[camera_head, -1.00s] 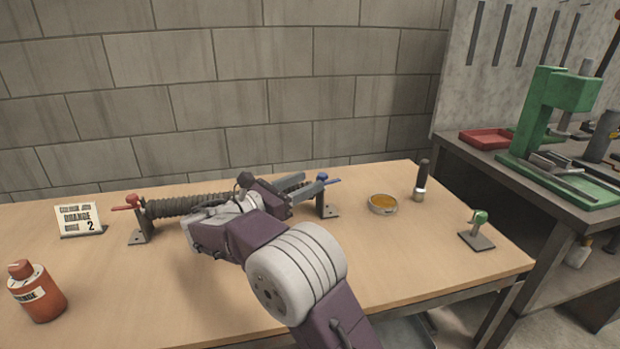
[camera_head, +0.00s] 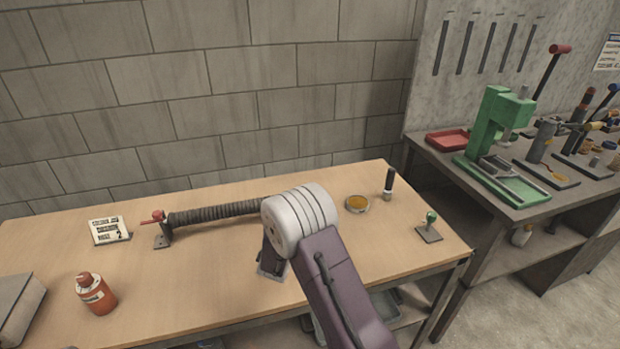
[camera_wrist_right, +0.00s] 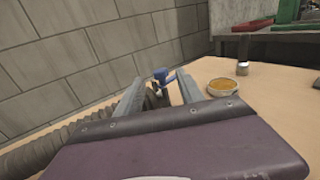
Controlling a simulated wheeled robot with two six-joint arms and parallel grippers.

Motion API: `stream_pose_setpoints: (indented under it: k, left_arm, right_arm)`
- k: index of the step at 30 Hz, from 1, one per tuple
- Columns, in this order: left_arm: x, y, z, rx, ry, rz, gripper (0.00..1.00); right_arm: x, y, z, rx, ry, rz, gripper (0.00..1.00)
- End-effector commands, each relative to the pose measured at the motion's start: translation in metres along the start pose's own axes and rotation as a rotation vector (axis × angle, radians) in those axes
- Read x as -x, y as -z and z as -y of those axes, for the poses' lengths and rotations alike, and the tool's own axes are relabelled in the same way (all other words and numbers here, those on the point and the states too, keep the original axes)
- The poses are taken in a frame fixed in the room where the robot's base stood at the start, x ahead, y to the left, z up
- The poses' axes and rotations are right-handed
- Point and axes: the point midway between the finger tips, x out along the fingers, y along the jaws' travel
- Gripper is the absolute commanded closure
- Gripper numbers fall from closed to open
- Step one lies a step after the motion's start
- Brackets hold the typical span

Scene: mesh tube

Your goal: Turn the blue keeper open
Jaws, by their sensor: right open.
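The blue keeper (camera_wrist_right: 161,75) shows in the right wrist view, between the tips of my right gripper's two fingers (camera_wrist_right: 160,79). My right gripper is open, with one finger on each side of the keeper; I cannot tell whether either finger touches it. In the head view my right arm hides the keeper and the gripper. The dark ribbed mesh tube (camera_head: 222,213) runs right from a stand with a red keeper (camera_head: 154,216) until my arm covers it. The tube also shows at lower left in the right wrist view (camera_wrist_right: 45,150). My left gripper is not in view.
A round dish of amber stuff (camera_head: 357,204), a dark-handled tool (camera_head: 389,184) and a small green-topped stand (camera_head: 430,228) are right of my arm. A sign (camera_head: 109,231) and an orange bottle (camera_head: 97,296) are at left. A wall rises behind the bench.

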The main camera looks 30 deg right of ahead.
Motion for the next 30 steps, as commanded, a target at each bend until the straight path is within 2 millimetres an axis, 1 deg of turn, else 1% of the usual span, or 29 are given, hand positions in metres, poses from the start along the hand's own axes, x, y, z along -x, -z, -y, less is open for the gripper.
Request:
stream_pose_setpoints:
  k: [6,9,12,15,22,23,24,27,30]
  left_arm:
    - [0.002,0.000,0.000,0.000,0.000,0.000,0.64]
    - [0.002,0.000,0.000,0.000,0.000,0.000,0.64]
    - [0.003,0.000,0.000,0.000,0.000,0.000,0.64]
    - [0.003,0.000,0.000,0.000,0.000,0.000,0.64]
    - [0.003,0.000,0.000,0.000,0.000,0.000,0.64]
    - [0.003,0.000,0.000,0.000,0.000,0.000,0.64]
    - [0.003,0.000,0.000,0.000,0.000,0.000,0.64]
    - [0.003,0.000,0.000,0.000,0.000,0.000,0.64]
    - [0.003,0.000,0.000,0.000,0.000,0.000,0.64]
  right_arm:
    - [-0.046,-0.001,0.002,-0.001,0.005,0.003,0.55]
    - [-0.064,-0.001,0.002,0.000,0.004,0.003,0.55]
    - [-0.076,-0.001,0.001,0.000,0.003,0.003,0.55]
    - [-0.081,-0.001,0.001,0.000,0.003,0.003,0.55]
    - [-0.082,-0.001,0.001,0.001,0.002,0.003,0.55]
    - [-0.082,-0.001,0.001,0.001,0.002,0.003,0.64]
    - [-0.082,-0.001,0.001,0.001,0.002,0.003,0.75]
    - [-0.082,-0.001,0.001,0.001,0.002,0.003,1.00]
    - [-0.082,-0.001,0.000,0.000,0.003,0.003,1.00]
